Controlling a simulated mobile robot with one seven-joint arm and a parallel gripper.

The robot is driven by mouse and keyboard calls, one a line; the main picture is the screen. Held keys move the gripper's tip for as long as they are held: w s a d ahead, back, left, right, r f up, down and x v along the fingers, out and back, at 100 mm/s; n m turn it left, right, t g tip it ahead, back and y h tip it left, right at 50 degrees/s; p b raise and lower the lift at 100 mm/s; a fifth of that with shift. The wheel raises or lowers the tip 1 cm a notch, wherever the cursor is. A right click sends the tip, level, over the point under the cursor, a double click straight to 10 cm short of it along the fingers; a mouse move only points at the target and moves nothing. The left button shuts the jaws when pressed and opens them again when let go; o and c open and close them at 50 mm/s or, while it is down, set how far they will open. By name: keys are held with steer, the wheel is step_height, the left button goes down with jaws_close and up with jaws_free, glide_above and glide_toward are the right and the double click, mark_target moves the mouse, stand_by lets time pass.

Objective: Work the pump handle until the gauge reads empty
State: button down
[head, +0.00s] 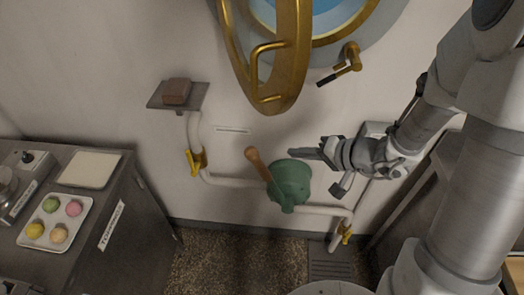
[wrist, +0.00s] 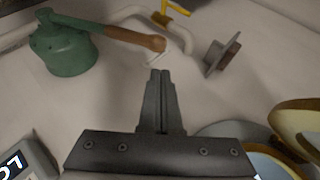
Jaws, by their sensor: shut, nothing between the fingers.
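The green pump (head: 290,182) is fixed to white pipes low on the wall. Its wooden handle (head: 256,163) leans up and to the left. In the wrist view the pump body (wrist: 65,50) is at upper left and its handle (wrist: 135,38) extends right. My gripper (head: 293,153) is shut and empty, fingers pointing left, just above the pump body and right of the handle tip in the head view. In the wrist view the shut fingertips (wrist: 160,72) are apart from the handle. I cannot make out a gauge reading; a dark labelled panel (wrist: 18,165) is cut off at lower left.
An open brass porthole (head: 290,60) hangs above. A small shelf (head: 157,101) holding a brown block (head: 177,90) and a yellow valve (head: 196,161) are left of the pump. A counter (head: 125,200) with a tray (head: 78,205) of colored rounds stands farther left.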

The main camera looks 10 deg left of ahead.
steer(key=p, duration=0.2)
glide_toward(248, 156)
steer(key=w+a+f, duration=0.1)
steer(key=w, duration=0.1)
steer(key=w+a+f, duration=0.2)
steer(key=shift+f, duration=0.1)
stand_by(0.3)
steer(key=a+f+b, duration=0.1)
steer(key=b, duration=0.2)
steer(key=shift+a, duration=0.3)
steer(key=a+b, duration=0.1)
steer(key=b, duration=0.1)
steer(key=a+f+h+b, duration=0.1)
steer(key=b, duration=0.1)
steer(key=shift+s+a, duration=0.1)
steer(key=shift+a, duration=0.15)
steer(key=shift+s+a+r+n+b, duration=0.15)
steer(key=shift+a+n+b, duration=0.15)
steer(key=shift+b, duration=0.15)
steer(key=shift+a, duration=0.1)
steer(key=shift+r, duration=0.15)
